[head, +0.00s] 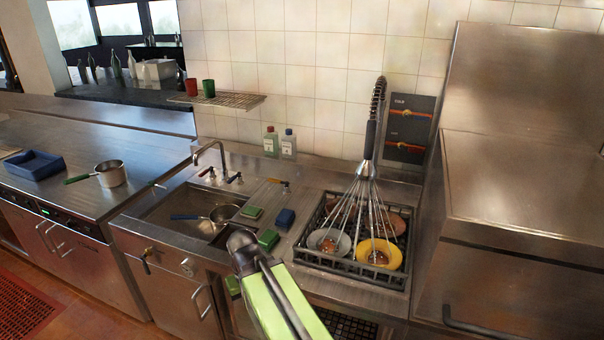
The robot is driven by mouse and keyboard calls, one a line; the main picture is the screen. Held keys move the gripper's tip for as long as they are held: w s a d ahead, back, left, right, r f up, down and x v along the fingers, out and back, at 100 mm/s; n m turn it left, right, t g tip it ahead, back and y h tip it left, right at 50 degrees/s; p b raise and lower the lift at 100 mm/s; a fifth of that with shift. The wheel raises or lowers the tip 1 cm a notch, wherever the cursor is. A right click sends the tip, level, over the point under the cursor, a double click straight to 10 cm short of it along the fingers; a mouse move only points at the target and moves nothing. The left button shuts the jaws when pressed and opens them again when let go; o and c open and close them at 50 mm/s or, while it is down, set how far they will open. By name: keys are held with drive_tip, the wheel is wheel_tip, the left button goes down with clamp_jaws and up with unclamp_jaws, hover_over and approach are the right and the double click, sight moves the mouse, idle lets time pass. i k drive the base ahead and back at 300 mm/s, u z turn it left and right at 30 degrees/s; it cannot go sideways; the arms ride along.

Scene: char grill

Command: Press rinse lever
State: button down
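A sprayer with a black grip (370,140) hangs from a dark coiled hose above the dish rack (306,262). Pale thin streaks fan down from its head onto the dishes, like water jets. A separate rinse lever cannot be made out clearly on it. A grey bowl (322,240) and a yellow bowl (388,258) with brown residue sit in the rack. My green arm rises from the bottom edge. My gripper (241,246) shows as a dark rounded end near the sink's front right corner, left of the rack and apart from the sprayer. Its fingers cannot be made out.
The sink (165,209) with its tap (222,158) and a pan (221,214) is at left. A dark panel (407,125) hangs behind the rack. A large steel machine (525,185) closes off the right.

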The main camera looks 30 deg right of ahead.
sight(270, 179)
drive_tip(key=z, duration=0.05)
drive_tip(key=i, duration=1.7)
drive_tip(key=u, duration=0.05)
